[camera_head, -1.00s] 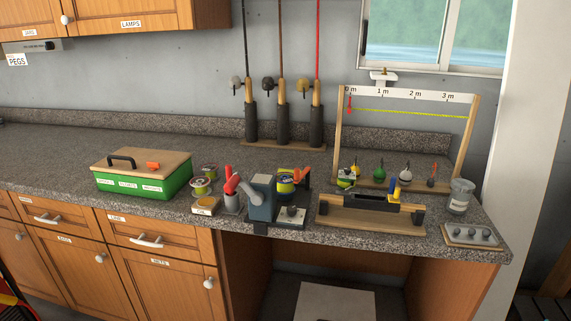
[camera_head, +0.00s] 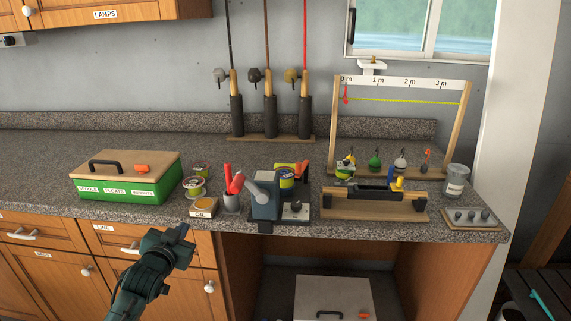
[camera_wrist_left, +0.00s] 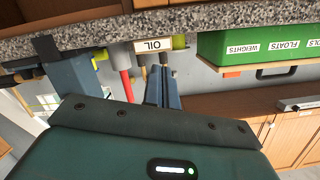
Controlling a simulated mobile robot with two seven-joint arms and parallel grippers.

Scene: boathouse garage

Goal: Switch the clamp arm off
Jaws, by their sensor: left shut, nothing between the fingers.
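I cannot tell for certain which part is the clamp arm. My left gripper (camera_head: 184,230) is shut and empty, in front of the drawers, left of and lower than the device. In the left wrist view its fingers (camera_wrist_left: 161,88) are together, touching nothing visible. My right gripper is out of view.
A line gauge frame (camera_head: 463,130), a jar (camera_head: 456,182) and a knob plate (camera_head: 471,222) are to the right. Below the counter is an open recess with a white box (camera_head: 333,297).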

